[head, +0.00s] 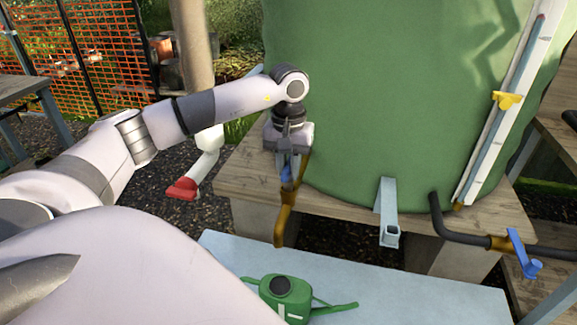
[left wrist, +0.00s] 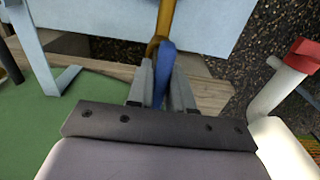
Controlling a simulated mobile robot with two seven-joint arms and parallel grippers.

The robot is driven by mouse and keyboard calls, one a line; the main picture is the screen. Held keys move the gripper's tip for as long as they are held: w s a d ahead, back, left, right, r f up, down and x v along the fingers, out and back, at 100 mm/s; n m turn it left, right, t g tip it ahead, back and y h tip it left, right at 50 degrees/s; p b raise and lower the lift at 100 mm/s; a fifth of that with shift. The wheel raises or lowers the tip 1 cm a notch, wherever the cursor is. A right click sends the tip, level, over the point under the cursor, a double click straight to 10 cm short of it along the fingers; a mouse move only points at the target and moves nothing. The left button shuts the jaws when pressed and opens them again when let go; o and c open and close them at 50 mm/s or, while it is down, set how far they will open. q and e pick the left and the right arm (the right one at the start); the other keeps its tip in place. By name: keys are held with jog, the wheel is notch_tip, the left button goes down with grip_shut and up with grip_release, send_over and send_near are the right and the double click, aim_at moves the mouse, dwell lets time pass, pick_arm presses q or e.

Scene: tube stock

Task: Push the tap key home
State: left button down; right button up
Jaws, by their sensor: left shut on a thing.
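The brass tap (head: 285,218) comes out low at the left side of the big green tank (head: 385,90), its spout hanging down past the wooden stand. Its blue key (head: 287,174) is mostly hidden by my left gripper (head: 288,168). In the left wrist view the blue key (left wrist: 165,64) lies between the two fingers of my left gripper (left wrist: 163,90), which is shut on it. Part of the brass tap (left wrist: 165,18) shows beyond the key there. How far the key is turned I cannot tell. My right gripper is not in view.
A grey-blue bracket (head: 389,220) juts from the stand. A second blue lever (head: 524,257) is on the black pipe at right. A white pipe with a red end (head: 184,188) stands left.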

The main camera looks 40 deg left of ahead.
pick_arm(q)
jog(key=shift+f+b, duration=0.4)
jog(key=shift+f, duration=0.3)
dwell(0.5)
dwell(0.7)
jog(key=c, duration=0.9)
grip_release()
jog(key=shift+c, duration=0.2)
jog(key=shift+r, duration=0.15)
notch_tip(320, 180, up, 6)
jog(key=shift+f+p, duration=0.2)
jog(key=shift+p, duration=0.1)
jog(key=shift+r, duration=0.7)
